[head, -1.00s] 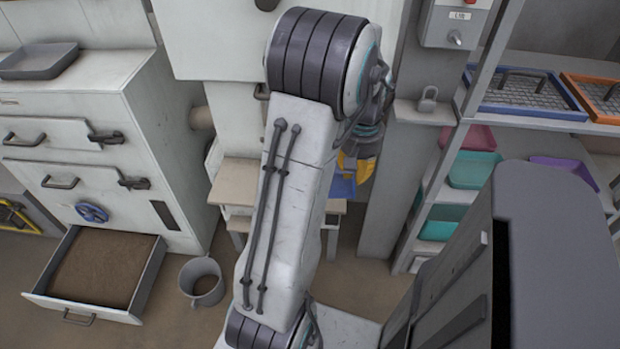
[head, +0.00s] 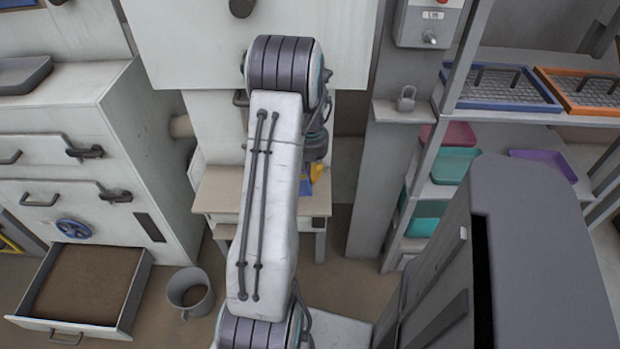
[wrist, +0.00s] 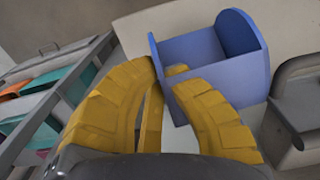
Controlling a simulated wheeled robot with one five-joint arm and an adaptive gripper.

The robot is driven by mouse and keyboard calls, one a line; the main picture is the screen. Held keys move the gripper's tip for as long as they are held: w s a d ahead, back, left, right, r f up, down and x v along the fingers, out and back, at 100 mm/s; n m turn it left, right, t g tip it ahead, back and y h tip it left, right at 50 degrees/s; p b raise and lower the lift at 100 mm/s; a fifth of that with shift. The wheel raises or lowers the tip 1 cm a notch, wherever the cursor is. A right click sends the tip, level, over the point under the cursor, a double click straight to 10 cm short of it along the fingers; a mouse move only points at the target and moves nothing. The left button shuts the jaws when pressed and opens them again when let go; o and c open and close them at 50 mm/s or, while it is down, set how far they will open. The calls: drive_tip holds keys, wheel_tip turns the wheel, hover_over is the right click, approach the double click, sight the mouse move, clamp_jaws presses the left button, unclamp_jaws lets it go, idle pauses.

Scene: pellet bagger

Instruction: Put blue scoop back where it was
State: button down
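The blue scoop (wrist: 210,70) is in the upper middle of the wrist view, with its open side and inner walls showing. My gripper (wrist: 172,78) has its yellow fingers closed together at the scoop's near left edge; the exact grip point is partly hidden by the fingers. In the head view my gripper (head: 317,172) is mostly behind my arm. A small part of the blue scoop (head: 307,186) shows just beside it, over the right side of a small beige table (head: 225,190). Whether the scoop touches the table cannot be told.
At right, a shelf rack holds wire-mesh trays (head: 505,90) and coloured bins (head: 455,165). A padlock (head: 406,98) stands on a ledge beside the rack. At left are a grey cabinet (head: 130,170), an open drawer of brown material (head: 85,285) and a grey bucket (head: 190,292) on the floor.

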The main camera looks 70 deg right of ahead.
drive_tip(key=shift+f, duration=0.95)
drive_tip(key=shift+f, duration=0.1)
drive_tip(key=shift+f+b, duration=0.25)
drive_tip(key=shift+b, duration=0.05)
drive_tip(key=c, duration=1.4)
unclamp_jaws()
drive_tip(key=shift+r, duration=0.1)
drive_tip(key=shift+r, duration=0.1)
wheel_tip(320, 180, up, 12)
drive_tip(key=shift+r+p, duration=0.2)
drive_tip(key=shift+p, duration=0.7)
